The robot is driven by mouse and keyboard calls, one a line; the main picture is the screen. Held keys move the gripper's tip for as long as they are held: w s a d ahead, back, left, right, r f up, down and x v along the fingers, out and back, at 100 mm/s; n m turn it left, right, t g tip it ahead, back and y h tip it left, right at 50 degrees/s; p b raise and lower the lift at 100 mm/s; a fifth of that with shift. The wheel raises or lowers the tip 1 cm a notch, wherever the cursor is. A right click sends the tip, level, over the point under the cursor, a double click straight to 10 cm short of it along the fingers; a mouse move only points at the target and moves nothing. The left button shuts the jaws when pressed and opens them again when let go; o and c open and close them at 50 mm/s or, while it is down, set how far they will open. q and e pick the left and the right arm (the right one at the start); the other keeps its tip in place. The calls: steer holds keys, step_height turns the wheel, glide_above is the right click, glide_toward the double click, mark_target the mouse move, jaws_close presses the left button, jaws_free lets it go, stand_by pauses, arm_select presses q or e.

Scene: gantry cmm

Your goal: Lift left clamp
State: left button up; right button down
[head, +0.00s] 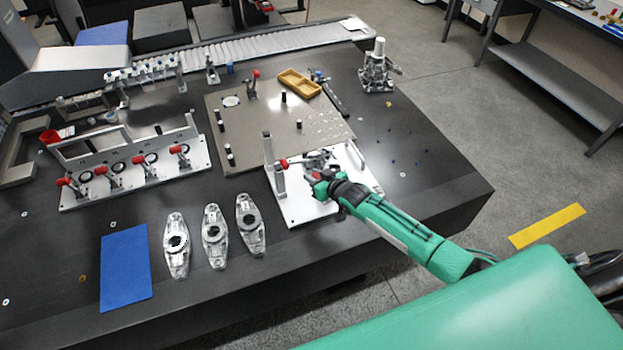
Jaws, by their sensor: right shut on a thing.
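A white fixture plate (299,207) with upright posts lies at the right front of the dark table. On it, a toggle clamp with a red handle tip (284,163) points left, its handle lying low. My right gripper (317,178) is over the plate, just right of this tip, and is shut on a small red-tipped part that looks like a clamp handle. The fingers and wrist hide most of that part, so I cannot tell which clamp it belongs to. My left gripper is not in view.
A grey base plate (225,112) with black pins and a yellow tray (299,84) lies behind. Several metal parts (213,236) and a blue mat (125,268) lie at the front left. A white rack with red-handled clamps (130,182) stands left.

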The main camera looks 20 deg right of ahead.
steer(key=shift+d+r, duration=0.1)
steer(key=shift+d, duration=0.1)
stand_by(0.4)
steer(key=c, duration=1.2)
jaws_free()
steer(key=shift+o, duration=0.2)
steer(key=shift+s, duration=0.1)
steer(key=shift+s+d, duration=0.15)
steer(key=shift+s, duration=0.1)
steer(key=b+v, duration=0.2)
steer(key=v, duration=1.1)
steer(key=shift+d+r, duration=0.2)
steer(key=shift+w, duration=0.15)
